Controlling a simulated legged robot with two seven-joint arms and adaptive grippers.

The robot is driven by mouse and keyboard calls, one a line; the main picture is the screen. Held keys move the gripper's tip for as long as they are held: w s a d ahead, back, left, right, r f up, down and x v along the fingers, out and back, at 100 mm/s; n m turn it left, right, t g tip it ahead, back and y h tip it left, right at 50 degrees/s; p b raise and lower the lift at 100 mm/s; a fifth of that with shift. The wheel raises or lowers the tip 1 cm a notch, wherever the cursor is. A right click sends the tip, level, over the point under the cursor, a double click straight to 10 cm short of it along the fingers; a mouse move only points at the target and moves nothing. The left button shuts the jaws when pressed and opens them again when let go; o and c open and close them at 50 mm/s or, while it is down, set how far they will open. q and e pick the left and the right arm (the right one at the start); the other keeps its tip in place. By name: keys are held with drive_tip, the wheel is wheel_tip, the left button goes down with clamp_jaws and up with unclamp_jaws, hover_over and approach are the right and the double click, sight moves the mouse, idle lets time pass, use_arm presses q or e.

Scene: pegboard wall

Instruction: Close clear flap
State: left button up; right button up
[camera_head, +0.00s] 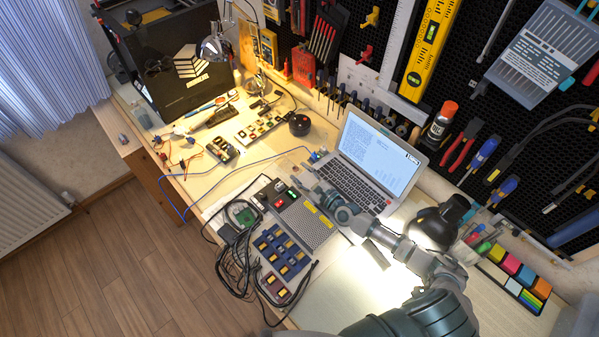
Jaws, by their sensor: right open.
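A task panel (307,224) lies on the bench near its front edge. It has a perforated grey plate, a dark section with red and green buttons (280,199), and a block of blue and yellow modules (283,252). A faint see-through shape (296,158), perhaps the raised clear flap, shows just above the button section; its outline and hinge are too faint to tell. My right gripper (314,184) is open, just right of the buttons and beside this faint shape. I cannot tell whether they touch. My left gripper is not in view.
An open laptop (378,160) stands close behind my right gripper. Black cables (236,262) bunch at the panel's left. A black lamp head (440,222) stands beside my right arm. Tools hang on the pegboard (480,95). The brightly lit bench front right (345,285) is fairly clear.

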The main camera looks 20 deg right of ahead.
drive_tip(key=shift+w+d+f, duration=0.1)
drive_tip(key=shift+w+f, duration=0.05)
drive_tip(key=shift+w, duration=0.3)
drive_tip(key=shift+a, duration=0.25)
drive_tip(key=shift+c, duration=0.3)
drive_tip(key=shift+a, duration=0.2)
clamp_jaws()
drive_tip(key=shift+d, duration=0.15)
